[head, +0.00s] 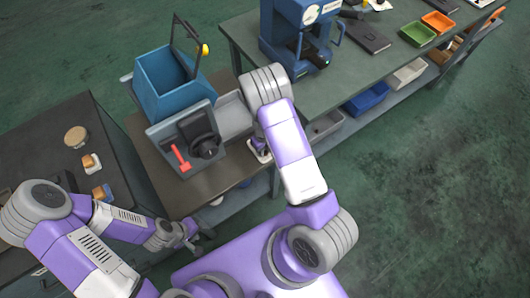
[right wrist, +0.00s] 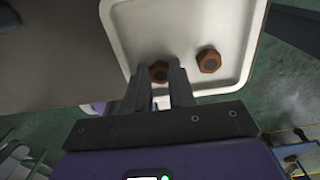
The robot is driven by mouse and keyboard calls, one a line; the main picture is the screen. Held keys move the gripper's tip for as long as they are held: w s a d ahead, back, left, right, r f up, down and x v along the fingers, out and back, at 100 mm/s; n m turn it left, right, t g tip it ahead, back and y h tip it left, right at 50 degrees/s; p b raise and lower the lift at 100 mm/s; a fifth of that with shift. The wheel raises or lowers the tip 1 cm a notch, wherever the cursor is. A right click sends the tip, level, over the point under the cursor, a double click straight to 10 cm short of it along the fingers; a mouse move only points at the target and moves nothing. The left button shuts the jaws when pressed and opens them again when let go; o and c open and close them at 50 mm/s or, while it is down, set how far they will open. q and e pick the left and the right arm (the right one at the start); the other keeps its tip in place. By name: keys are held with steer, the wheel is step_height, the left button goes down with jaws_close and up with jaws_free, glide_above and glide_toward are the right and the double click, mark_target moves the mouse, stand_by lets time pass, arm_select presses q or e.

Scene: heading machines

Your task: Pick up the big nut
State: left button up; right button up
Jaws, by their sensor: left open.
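Two brown hex nuts lie in a white tray (right wrist: 128,22) in the right wrist view. One nut (right wrist: 208,60) lies clear to the right of my fingers. The other nut (right wrist: 159,71) shows between the fingertips of my right gripper (right wrist: 159,80), its sides partly hidden by them. I cannot tell whether the fingers touch it, nor which nut is bigger. In the head view my right gripper (head: 259,146) is low over the small white tray at the table's right edge; the nuts are hidden there. My left gripper (head: 190,236) is open and empty, in front of the table.
A blue bin (head: 172,88) and a grey tray with a red-handled part (head: 180,158) stand left of my right arm. A blue machine (head: 300,35) stands on the green table behind. Small blocks (head: 92,163) lie on the dark left table. The floor at right is clear.

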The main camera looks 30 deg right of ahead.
jaws_close()
steer(key=shift+r, duration=0.1)
